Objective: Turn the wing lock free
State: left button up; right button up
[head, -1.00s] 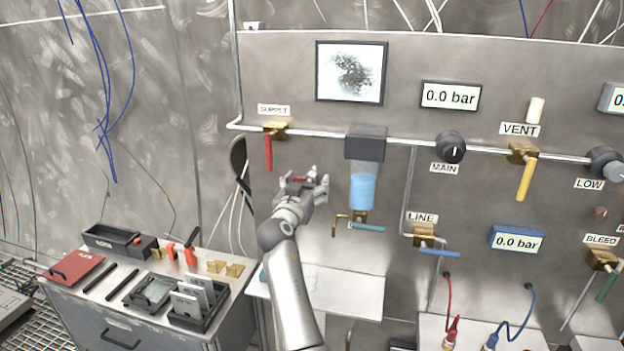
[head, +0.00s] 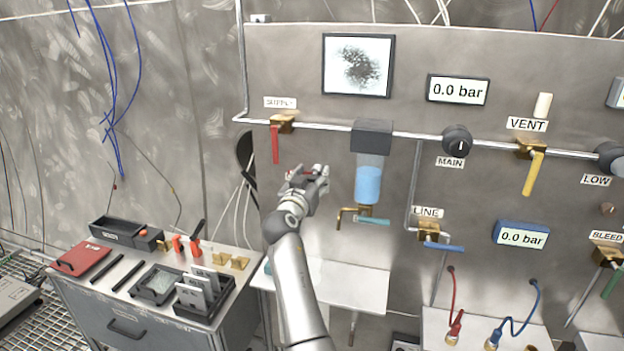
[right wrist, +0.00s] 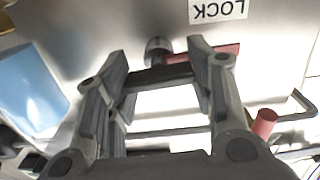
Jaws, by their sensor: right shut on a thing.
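My right gripper (head: 312,173) is at the steel panel, below and right of the red SUPPLY handle (head: 275,145). In the right wrist view its two fingers (right wrist: 160,62) stand apart, with a dark bar across between them. The wing lock (right wrist: 224,51) shows as a red piece beside and behind the right-hand finger, under an upside-down LOCK label (right wrist: 218,10). My right gripper is shut on the wing lock, though the fingers hide much of it. A round metal knob (right wrist: 158,48) shows behind the fingertips. My left gripper is not in view.
A blue-filled container (head: 368,184) hangs just right of the gripper, with a teal-handled valve (head: 372,220) below. A pale shelf (head: 345,285) juts out underneath. A cabinet (head: 140,320) with tools and trays stands at the left. Both pressure displays read 0.0 bar.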

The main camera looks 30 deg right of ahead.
jog(key=n, duration=0.3)
jog(key=shift+n+b, duration=0.35)
jog(key=shift+n, duration=0.05)
jog(key=n, duration=0.2)
jog(key=shift+r+n, duration=0.1)
jog(key=shift+n, duration=0.2)
jog(key=n+p, duration=0.1)
jog(key=n, duration=0.1)
jog(key=shift+w+n, duration=0.1)
jog(key=shift+n, duration=0.3)
jog(key=n+p, duration=0.1)
jog(key=n, duration=0.3)
jog(key=shift+p, duration=0.4)
jog(key=shift+a+n+p, duration=0.1)
jog(key=shift+n+p, duration=0.75)
jog(key=shift+n, duration=1.15)
jog(key=o, duration=1)
jog(key=shift+w+f, duration=0.1)
jog(key=shift+f, duration=0.15)
jog(key=shift+o, duration=0.2)
